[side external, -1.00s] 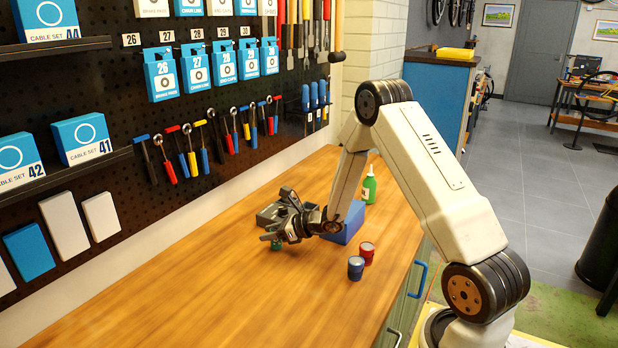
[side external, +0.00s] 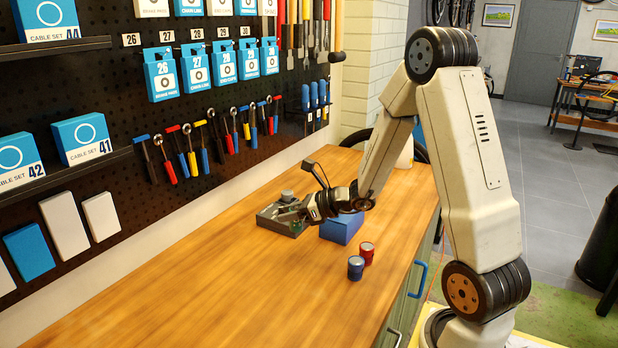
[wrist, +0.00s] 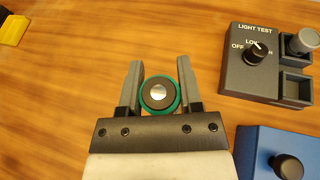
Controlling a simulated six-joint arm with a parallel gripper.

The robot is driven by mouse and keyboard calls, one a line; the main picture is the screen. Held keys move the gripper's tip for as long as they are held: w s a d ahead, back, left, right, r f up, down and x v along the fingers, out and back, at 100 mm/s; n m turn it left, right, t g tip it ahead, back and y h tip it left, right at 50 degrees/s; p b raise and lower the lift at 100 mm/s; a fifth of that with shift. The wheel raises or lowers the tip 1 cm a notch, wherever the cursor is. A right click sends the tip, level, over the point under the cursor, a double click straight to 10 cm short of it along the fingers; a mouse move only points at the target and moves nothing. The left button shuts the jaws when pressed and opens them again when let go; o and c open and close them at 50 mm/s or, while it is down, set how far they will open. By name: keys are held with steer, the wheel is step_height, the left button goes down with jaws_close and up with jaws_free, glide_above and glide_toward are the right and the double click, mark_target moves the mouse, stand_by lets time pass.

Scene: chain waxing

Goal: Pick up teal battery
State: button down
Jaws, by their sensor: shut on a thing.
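The teal battery (wrist: 159,93) shows end-on in the wrist view, a teal ring around a dark cap with a silver centre. It sits between the two fingers of my gripper (wrist: 158,88), which is shut on it. In the side view my gripper (side external: 295,213) is just over or beside the grey light test box, and a small bit of teal (side external: 296,227) shows at its fingertips. I cannot tell how far the battery is above the bench.
The grey light test box (wrist: 238,77) has a knob, a grey cylinder (wrist: 302,42) in one socket and an empty socket. A blue box (wrist: 250,150) with a black knob is near it. Blue (side external: 355,268) and red (side external: 366,252) cylinders stand nearby. The front bench is clear.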

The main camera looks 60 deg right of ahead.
steer(key=s+a+r, duration=0.1)
steer(key=s+r, duration=0.1)
steer(key=s, duration=0.3)
steer(key=shift+s+a+r, duration=0.3)
steer(key=shift+s, duration=0.1)
steer(key=shift+w, duration=0.15)
stand_by(0.4)
